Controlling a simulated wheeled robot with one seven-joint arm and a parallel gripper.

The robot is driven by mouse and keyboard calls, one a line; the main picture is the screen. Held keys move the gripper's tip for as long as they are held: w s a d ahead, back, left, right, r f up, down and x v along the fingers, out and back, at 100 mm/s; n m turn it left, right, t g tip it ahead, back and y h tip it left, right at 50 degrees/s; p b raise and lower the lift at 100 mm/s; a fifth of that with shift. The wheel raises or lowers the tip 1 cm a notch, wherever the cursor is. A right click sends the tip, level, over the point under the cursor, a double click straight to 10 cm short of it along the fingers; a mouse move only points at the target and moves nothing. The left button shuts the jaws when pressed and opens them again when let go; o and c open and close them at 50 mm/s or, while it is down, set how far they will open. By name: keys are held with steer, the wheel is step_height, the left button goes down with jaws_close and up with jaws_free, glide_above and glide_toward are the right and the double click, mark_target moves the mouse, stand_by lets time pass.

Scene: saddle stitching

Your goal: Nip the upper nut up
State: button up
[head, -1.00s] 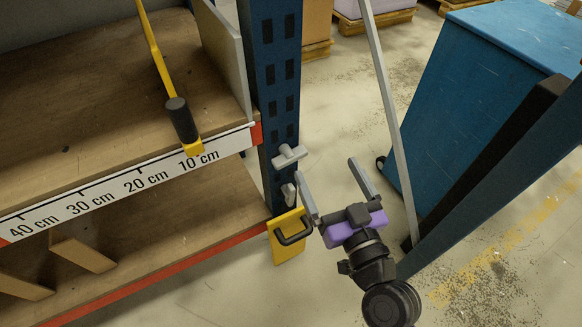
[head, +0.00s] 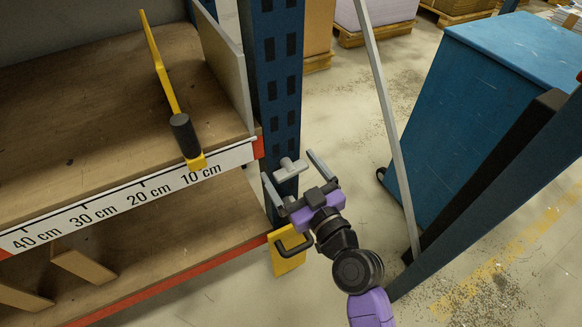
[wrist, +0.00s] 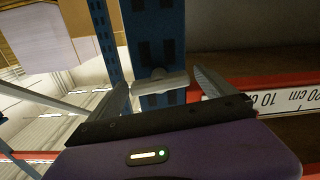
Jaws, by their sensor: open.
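The upper nut (head: 291,171) is a pale grey wing-shaped knob on the front of the blue upright (head: 277,75). It also shows in the wrist view (wrist: 157,83), lying crosswise between the fingers. My gripper (head: 288,165) is open, with one finger on each side of the nut in both views. No finger is clearly seen touching it; the exact depth is hard to judge. In the wrist view my gripper (wrist: 160,78) faces the upright. The lower nut is hidden behind my gripper in the head view. A yellow plate with a black handle (head: 288,258) hangs below.
Left are wooden shelves with a centimetre scale (head: 130,196) and a yellow arm with a black grip (head: 184,134). A slanted grey bar (head: 387,120) and a blue cabinet (head: 480,110) stand right. Floor between upright and bar is clear.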

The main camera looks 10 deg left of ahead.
steer(key=shift+w+a, duration=0.15)
steer(key=shift+w, duration=0.05)
steer(key=shift+c, duration=0.2)
steer(key=c, duration=1.3)
steer(key=shift+c, duration=0.2)
